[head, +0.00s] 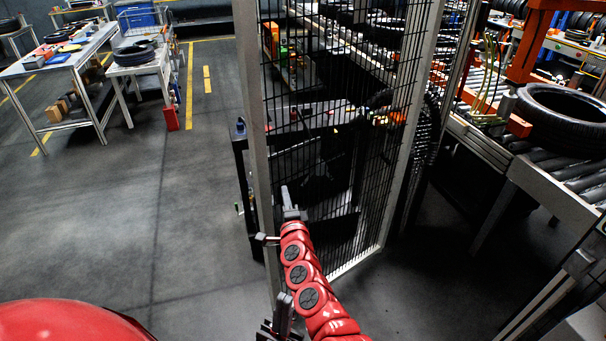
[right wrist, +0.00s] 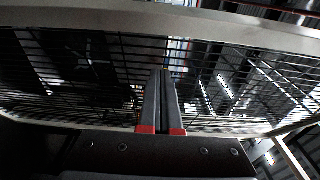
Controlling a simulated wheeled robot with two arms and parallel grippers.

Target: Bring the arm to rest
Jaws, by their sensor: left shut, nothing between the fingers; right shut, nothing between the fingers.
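My right arm, red with dark round joint caps, reaches up from the bottom middle of the head view. Its gripper (head: 288,200) is shut and empty in front of the black mesh fence (head: 325,150). In the right wrist view, the two dark fingers of the right gripper (right wrist: 161,75) lie together with the mesh fence (right wrist: 90,70) behind them. I cannot tell whether the fingertips touch the mesh. My left gripper (head: 282,308) is shut and empty, low in the head view beside the red arm, and partly cut off by the bottom edge.
A roller conveyor (head: 565,185) with a black tyre (head: 565,112) stands at the right. A workbench (head: 62,68) and a small white table (head: 135,66) stand at the upper left. The grey floor (head: 110,205) at the left is clear. The fence's pale post (head: 254,120) stands close to the right gripper.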

